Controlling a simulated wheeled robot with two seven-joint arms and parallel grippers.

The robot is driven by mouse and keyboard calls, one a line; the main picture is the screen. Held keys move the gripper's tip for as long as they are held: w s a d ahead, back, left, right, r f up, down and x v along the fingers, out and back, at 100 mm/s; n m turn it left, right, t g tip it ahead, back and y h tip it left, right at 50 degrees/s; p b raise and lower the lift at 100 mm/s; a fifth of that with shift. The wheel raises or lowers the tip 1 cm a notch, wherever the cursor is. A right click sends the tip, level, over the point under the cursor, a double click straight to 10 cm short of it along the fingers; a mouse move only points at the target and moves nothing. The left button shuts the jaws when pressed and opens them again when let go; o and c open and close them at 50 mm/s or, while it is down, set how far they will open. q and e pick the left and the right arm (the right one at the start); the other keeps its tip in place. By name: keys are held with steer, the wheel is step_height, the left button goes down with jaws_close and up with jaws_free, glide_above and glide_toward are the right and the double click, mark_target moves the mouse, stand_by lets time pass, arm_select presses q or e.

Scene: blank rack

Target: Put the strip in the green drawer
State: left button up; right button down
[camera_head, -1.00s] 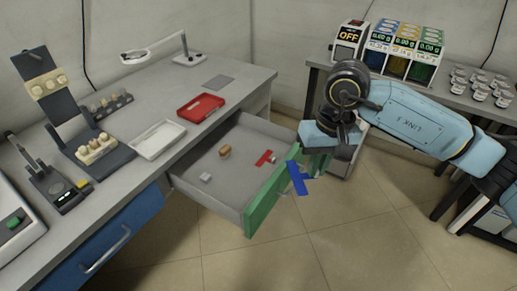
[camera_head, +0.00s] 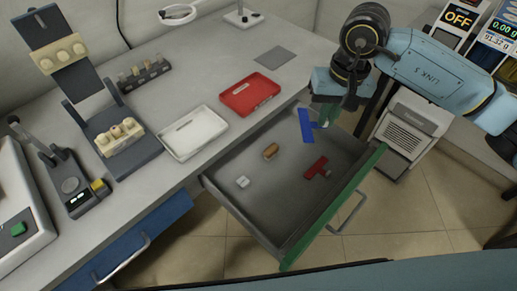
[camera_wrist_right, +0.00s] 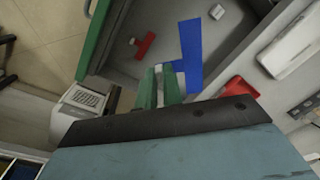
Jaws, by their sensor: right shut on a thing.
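The blue T-shaped strip (camera_head: 307,128) is held in my right gripper (camera_head: 323,117). It hangs over the back right part of the open drawer in the head view. In the right wrist view the green fingers (camera_wrist_right: 160,72) are shut on the strip's short stem, and its long blue bar (camera_wrist_right: 190,55) shows above the drawer. The green drawer (camera_head: 335,210) is pulled out, with a grey inside and a green front that also shows in the wrist view (camera_wrist_right: 95,40). My left gripper is not in view.
In the drawer lie a red T-shaped piece (camera_head: 317,168), a brown block (camera_head: 270,151) and a small white piece (camera_head: 242,182). The drawer floor between them is bare. Red (camera_head: 250,94) and white (camera_head: 194,133) trays stand on the bench beside the drawer.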

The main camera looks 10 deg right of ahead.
steer(key=w+a+f+m+h+b, duration=0.1)
steer(key=a+f+m, duration=0.35)
steer(key=f, duration=0.25)
steer(key=a+f+m+b, duration=0.2)
steer(key=a+f+m, duration=0.25)
steer(key=f, duration=0.25)
glide_above(280, 179)
step_height(280, 179, down, 6)
steer(key=shift+r, duration=0.1)
step_height(280, 179, down, 5)
steer(key=shift+r+b, duration=0.2)
steer(key=shift+b, duration=0.55)
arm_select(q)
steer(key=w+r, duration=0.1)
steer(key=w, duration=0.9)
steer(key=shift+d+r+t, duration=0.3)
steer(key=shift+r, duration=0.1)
arm_select(e)
steer(key=shift+w, duration=0.1)
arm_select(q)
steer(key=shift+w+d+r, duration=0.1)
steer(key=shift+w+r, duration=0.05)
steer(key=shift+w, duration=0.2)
arm_select(e)
steer(key=shift+f, duration=0.15)
